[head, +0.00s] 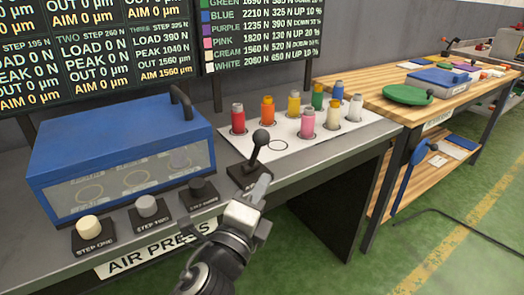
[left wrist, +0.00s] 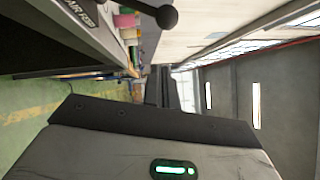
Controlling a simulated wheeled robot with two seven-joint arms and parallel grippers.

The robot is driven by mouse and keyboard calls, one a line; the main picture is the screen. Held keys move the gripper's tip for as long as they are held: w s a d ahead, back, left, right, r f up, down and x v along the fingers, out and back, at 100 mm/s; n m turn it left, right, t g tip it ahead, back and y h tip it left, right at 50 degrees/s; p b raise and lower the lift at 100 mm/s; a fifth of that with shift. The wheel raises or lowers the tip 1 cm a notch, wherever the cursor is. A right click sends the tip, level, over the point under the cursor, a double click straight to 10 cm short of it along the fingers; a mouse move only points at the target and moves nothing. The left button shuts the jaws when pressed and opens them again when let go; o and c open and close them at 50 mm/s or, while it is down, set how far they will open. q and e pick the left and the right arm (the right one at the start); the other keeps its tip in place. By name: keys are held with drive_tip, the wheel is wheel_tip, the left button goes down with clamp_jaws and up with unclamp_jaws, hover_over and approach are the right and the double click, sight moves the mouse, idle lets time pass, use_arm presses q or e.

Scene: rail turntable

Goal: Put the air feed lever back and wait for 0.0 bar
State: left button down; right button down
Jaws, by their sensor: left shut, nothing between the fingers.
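The air feed lever (head: 261,137) is a black stick with a round knob on a dark base at the front edge of the press bench. It leans slightly right and away in the head view. Its knob (left wrist: 166,17) also shows at the top of the left wrist view, near a plate (left wrist: 80,12) lettered AIR FEED. My left gripper (head: 263,186) is shut and empty, just in front of and below the lever, with its tip close to the base. I cannot tell whether it touches. No bar reading is visible. My right gripper is out of view.
A blue press housing (head: 120,140) with a handle stands left, with three step buttons, the nearest cream (head: 88,226), before it. Several coloured cylinders, including a red one (head: 237,120), stand on a white sheet (head: 282,130) behind the lever. A wooden bench (head: 370,85) stands right.

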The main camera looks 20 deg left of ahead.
sight(262, 140)
use_arm(q)
drive_tip(key=w+a+r+p, duration=0.1)
drive_tip(key=w+a, duration=0.1)
drive_tip(key=w, duration=0.5)
drive_tip(key=shift+w+a+r, duration=0.15)
drive_tip(key=shift+w+r, duration=0.05)
drive_tip(key=shift+r, duration=0.2)
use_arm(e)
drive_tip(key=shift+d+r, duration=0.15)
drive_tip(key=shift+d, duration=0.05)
use_arm(q)
drive_tip(key=shift+r+p, duration=0.15)
drive_tip(key=shift+p, duration=0.25)
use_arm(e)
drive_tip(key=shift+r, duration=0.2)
